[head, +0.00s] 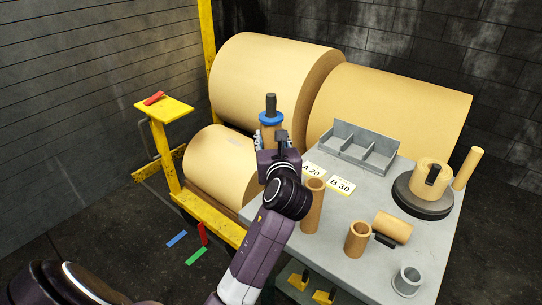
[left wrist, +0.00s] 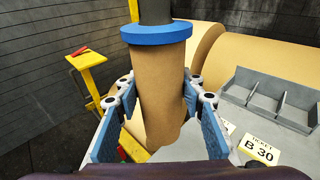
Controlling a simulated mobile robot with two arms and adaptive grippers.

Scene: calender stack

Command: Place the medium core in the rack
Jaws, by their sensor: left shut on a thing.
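My left gripper (head: 271,140) is shut on a brown cardboard core (head: 270,128) with a blue collar and a dark rod at its top. In the left wrist view the core (left wrist: 160,95) stands nearly upright between the blue-padded fingers. It is held in front of the big paper rolls, left of the grey rack (head: 362,152). The rack has several empty-looking compartments and stands at the table's back edge; it also shows in the left wrist view (left wrist: 270,100). I cannot tell from size alone whether the held core is the medium one. My right gripper is not in view.
On the grey table (head: 345,268) stand a tall core (head: 313,210), a short core (head: 357,238) and a grey cup (head: 407,281). Another core (head: 393,227) lies on its side. A roll (head: 428,177) sits on a dark disc. Labels A 20 and B 30 (head: 341,185) lie before the rack.

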